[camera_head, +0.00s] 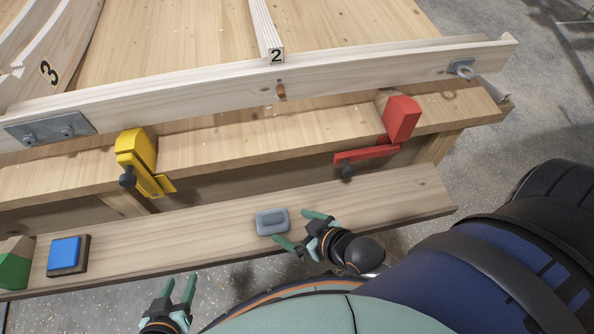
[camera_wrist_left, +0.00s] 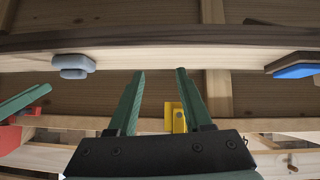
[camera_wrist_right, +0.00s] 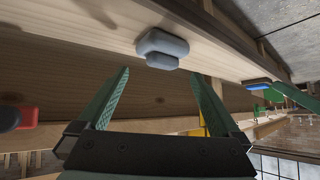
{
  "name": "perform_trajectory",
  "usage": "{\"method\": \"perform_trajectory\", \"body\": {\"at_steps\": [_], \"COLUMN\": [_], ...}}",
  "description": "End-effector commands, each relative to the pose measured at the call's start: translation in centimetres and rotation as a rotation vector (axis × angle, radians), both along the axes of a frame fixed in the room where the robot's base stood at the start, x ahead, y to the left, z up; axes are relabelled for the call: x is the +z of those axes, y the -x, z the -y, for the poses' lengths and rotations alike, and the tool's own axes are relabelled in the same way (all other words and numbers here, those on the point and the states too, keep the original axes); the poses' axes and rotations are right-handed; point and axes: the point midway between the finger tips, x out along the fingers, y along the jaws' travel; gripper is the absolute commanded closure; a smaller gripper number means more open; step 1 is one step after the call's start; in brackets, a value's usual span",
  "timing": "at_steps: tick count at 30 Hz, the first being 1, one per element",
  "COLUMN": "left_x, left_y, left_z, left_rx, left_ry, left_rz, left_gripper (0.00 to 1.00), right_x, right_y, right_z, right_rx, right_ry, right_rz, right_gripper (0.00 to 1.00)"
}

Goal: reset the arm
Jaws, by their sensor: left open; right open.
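My left gripper (camera_head: 180,282) is open and empty in front of the near plank's edge, low in the head view. Its two green fingers (camera_wrist_left: 160,75) stand apart with nothing between them in the left wrist view. My right gripper (camera_head: 290,226) is open at the near plank (camera_head: 370,205), with its fingers just right of a grey block (camera_head: 272,221). In the right wrist view the grey block (camera_wrist_right: 162,45) shows beyond the spread fingers (camera_wrist_right: 160,78), and nothing is held. I cannot tell whether a finger touches the block.
A blue block (camera_head: 64,253) on a dark base and a green block (camera_head: 14,268) are on the plank's left. A yellow clamp (camera_head: 138,150) and a red clamp (camera_head: 400,118) sit on the ledge behind. A long wooden rail (camera_head: 200,98) runs across the workbench.

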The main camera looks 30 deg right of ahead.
Motion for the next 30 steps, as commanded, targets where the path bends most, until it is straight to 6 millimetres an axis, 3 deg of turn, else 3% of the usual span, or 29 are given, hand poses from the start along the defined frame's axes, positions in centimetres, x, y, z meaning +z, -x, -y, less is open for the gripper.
{"method": "perform_trajectory", "body": {"at_steps": [12, 14, 21, 27, 30], "left_x": [0.9, 2.0, 8.4, 11.4, 12.2], "left_y": [0.0, -0.1, -0.2, 1.1, 1.4], "left_z": [0.0, -0.1, -1.3, -2.3, -2.8], "left_rx": [0.001, 0.002, 0.029, 0.052, 0.062], "left_ry": [0.000, 0.000, -0.012, -0.023, -0.028], "left_rz": [0.001, 0.003, 0.020, 0.001, -0.001], "left_gripper": [0.50, 0.50, 0.50, 0.50, 0.50], "right_x": [0.6, 1.5, 7.5, 11.4, 12.2], "right_y": [0.3, 0.4, 0.8, 1.3, 1.5], "right_z": [0.3, 0.5, 1.5, 2.3, 2.8], "right_rx": [-0.015, -0.018, -0.042, -0.060, -0.070], "right_ry": [0.003, 0.005, 0.015, 0.023, 0.028], "right_rz": [-0.001, -0.003, -0.001, 0.002, 0.003], "right_gripper": [0.00, 0.00, 0.00, 0.00, 0.00]}}
